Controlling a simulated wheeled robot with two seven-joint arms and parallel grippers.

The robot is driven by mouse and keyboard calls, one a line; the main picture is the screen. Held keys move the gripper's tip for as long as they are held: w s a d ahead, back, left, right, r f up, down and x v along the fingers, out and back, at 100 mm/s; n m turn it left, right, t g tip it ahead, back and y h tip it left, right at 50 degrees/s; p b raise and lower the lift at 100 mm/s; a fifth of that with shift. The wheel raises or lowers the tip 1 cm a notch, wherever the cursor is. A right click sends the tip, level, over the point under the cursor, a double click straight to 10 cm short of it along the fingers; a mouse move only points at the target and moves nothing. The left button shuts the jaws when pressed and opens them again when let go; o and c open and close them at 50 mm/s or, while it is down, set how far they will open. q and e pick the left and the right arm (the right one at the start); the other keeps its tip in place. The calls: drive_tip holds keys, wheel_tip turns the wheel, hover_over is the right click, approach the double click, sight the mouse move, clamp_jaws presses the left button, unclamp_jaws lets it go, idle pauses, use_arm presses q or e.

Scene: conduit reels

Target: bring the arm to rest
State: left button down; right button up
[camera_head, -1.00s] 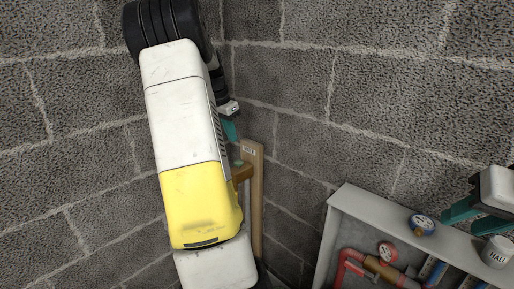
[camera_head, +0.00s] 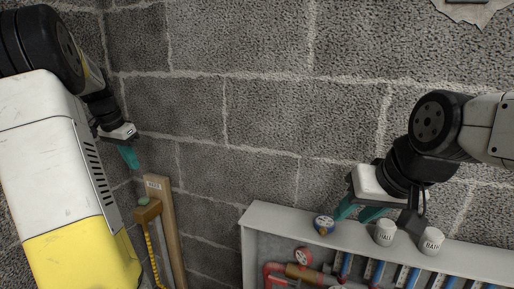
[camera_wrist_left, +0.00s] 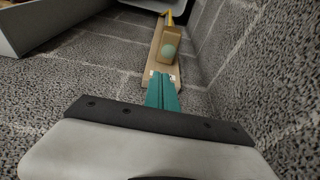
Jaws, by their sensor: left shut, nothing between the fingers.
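My left gripper (camera_head: 130,158) is at the left, with its teal fingers hanging down near the wall corner. In the left wrist view its fingers (camera_wrist_left: 162,92) are together with nothing between them. They appear in front of the near end of a wooden board (camera_wrist_left: 156,68), and I cannot tell the gap to it. My right gripper (camera_head: 358,211) is above the top of a grey cabinet (camera_head: 462,258), with its teal fingers apart and no object visible between them.
An upright wooden board (camera_head: 165,220) with a tan block (camera_head: 147,212), a greenish knob and a yellow cord stands left of the cabinet. Two white labelled tins (camera_head: 385,233) (camera_head: 431,240) stand on the cabinet top. Red pipe (camera_head: 270,272) shows inside. Block walls stand behind.

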use_arm(q)
drive_tip(key=s+d+r+t, duration=0.1)
drive_tip(key=s+d+r, duration=0.15)
drive_tip(key=d, duration=0.45)
drive_tip(key=s+d+r+n, duration=0.1)
drive_tip(key=s+d, duration=0.2)
drive_tip(key=d, duration=0.3)
drive_tip(key=s+d+r+t, duration=0.1)
drive_tip(key=s+d+r, duration=0.15)
drive_tip(key=d, duration=0.45)
drive_tip(key=s+d+f+n+t+h, duration=0.1)
drive_tip(key=s+d+f, duration=0.3)
drive_tip(key=s+d, duration=0.6)
drive_tip(key=s, duration=0.4)
drive_tip(key=shift+d+n, duration=0.3)
drive_tip(key=shift+d+f+h, duration=0.1)
drive_tip(key=shift+h, duration=0.2)
